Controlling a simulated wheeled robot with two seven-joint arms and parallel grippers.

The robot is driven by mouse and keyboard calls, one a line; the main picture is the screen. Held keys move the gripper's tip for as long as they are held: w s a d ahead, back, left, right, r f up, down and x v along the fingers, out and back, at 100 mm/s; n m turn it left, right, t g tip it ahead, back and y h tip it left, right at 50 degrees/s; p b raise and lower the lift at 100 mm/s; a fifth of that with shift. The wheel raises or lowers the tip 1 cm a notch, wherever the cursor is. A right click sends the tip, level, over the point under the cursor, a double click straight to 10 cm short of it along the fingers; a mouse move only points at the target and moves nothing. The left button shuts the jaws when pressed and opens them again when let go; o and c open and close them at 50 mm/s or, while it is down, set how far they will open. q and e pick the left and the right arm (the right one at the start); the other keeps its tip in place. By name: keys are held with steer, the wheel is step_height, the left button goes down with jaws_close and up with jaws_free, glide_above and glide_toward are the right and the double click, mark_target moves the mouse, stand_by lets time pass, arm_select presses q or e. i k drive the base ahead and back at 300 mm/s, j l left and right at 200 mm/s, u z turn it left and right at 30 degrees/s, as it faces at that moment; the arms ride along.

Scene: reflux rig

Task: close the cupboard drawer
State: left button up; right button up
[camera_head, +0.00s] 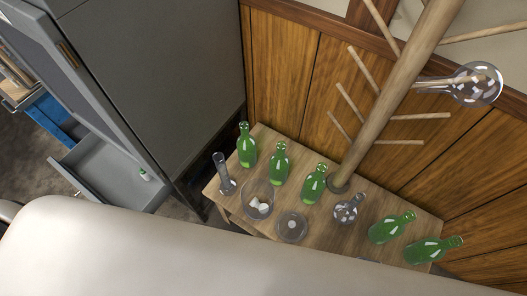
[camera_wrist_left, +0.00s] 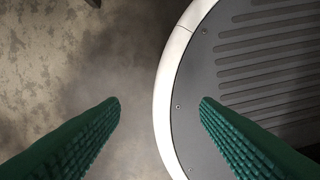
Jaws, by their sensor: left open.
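The grey cupboard (camera_head: 165,80) stands at the upper left in the head view. Its drawer (camera_head: 112,178) is pulled out at the lower left, and a small green-and-white item (camera_head: 145,174) lies inside it. A blue drawer or tray (camera_head: 50,115) shows just behind it. My left gripper (camera_wrist_left: 160,104) shows in the left wrist view, with two green ribbed fingers wide apart and nothing between them. Below it are bare floor and a round dark ribbed base with a pale rim. The drawer is not in that view. My right gripper is in neither view.
A wooden table (camera_head: 232,206) beside the cupboard holds several green bottles (camera_head: 247,146), glassware and a glass bowl (camera_head: 257,200). A wooden rack (camera_head: 385,95) with pegs rises behind, with a round flask (camera_head: 477,84) on it. A large pale surface fills the foreground.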

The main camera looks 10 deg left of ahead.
mark_target(100, 172)
steer(key=k+j+u, duration=0.35)
steer(key=k+j, duration=0.2)
steer(key=u, duration=1.5)
steer(key=k+j, duration=0.05)
